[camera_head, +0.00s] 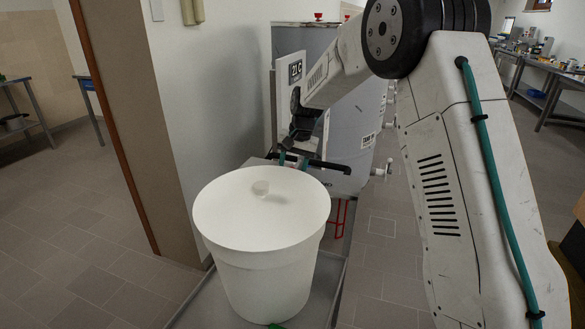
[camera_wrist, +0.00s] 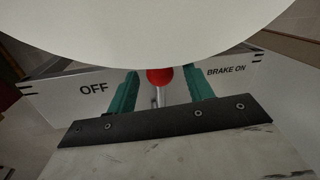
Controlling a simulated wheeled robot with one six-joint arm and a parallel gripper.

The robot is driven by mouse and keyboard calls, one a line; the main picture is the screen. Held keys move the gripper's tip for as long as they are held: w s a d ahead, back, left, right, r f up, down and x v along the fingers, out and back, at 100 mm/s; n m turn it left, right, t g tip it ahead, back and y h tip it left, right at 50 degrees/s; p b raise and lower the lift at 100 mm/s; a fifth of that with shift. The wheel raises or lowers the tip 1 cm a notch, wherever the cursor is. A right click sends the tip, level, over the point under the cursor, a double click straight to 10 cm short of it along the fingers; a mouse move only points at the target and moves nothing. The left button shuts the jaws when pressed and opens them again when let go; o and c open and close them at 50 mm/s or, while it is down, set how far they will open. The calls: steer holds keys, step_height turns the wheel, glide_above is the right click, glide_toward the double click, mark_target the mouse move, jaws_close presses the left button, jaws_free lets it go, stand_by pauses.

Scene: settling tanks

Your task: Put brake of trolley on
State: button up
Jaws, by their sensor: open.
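The brake lever has a red ball knob (camera_wrist: 160,76) on a thin metal stem (camera_wrist: 157,98). It stands in front of a white plate marked OFF on the left and BRAKE ON on the right. The knob shows about midway between the two labels. My gripper (camera_wrist: 161,79) is open, with one green finger on each side of the lever. I cannot tell whether either finger touches it. In the head view my gripper (camera_head: 294,160) is just behind a white bucket (camera_head: 262,262), which hides the lever and plate there.
The lidded bucket stands on a grey flat surface (camera_head: 190,308); its pale round edge (camera_wrist: 150,30) fills the top of the wrist view. A wall corner (camera_head: 120,110) is close on the left. A grey cabinet (camera_head: 350,130) stands behind my gripper. Tiled floor is open at far left.

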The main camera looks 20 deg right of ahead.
steer(key=shift+f, duration=0.2)
jaws_close()
steer(key=shift+a, duration=0.1)
